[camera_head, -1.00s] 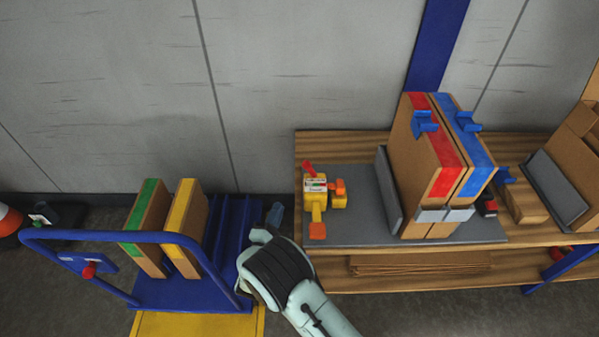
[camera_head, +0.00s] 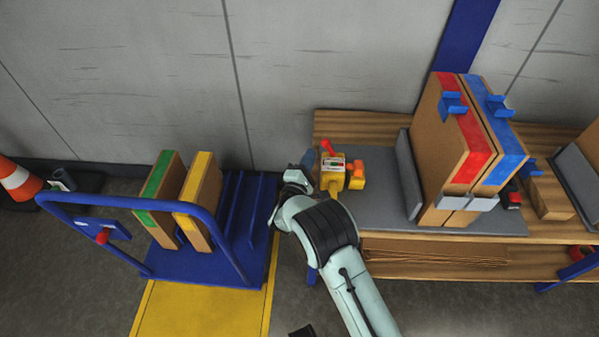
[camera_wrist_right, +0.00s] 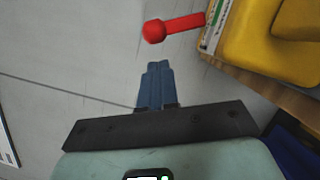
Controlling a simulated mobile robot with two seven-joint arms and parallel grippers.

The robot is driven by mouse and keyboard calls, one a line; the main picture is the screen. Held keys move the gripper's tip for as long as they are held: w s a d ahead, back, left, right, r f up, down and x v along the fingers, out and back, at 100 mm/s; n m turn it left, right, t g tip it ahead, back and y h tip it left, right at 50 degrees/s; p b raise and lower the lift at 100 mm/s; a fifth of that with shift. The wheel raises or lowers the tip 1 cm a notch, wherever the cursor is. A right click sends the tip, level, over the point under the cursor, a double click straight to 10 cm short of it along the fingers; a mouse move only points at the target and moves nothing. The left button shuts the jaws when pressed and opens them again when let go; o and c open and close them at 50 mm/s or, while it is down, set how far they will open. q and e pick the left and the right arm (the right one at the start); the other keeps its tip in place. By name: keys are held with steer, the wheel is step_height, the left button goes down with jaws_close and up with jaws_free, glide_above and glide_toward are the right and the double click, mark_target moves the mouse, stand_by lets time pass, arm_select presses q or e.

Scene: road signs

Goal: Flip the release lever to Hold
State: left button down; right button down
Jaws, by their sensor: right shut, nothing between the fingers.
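A yellow release box (camera_head: 332,174) with a printed label stands at the left end of the bench. A red lever (camera_head: 327,147) sticks out from its upper left. In the right wrist view the red lever (camera_wrist_right: 180,27) ends in a round knob and comes out of the yellow box (camera_wrist_right: 270,35). My right gripper (camera_head: 308,157) is just left of the box, close to the lever. Its blue fingers (camera_wrist_right: 157,66) are shut and empty, a little below the knob in the wrist view, with a visible gap. The label's words are too small to read. My left gripper is not in view.
An orange knob (camera_head: 356,169) sits on the box's right side. Two large cartons (camera_head: 440,140) stand on the grey mat (camera_head: 385,218) to the right. A blue cart (camera_head: 200,262) with two narrower cartons stands at left. An orange cone (camera_head: 18,182) is at far left.

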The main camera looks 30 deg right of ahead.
mark_target(329, 148)
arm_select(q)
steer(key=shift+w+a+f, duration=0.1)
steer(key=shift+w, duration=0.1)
arm_select(e)
steer(key=shift+s+d+r, duration=0.1)
steer(key=shift+d+r, duration=0.15)
steer(key=shift+d, duration=0.3)
steer(key=shift+d+r, duration=0.2)
steer(key=shift+d, duration=0.3)
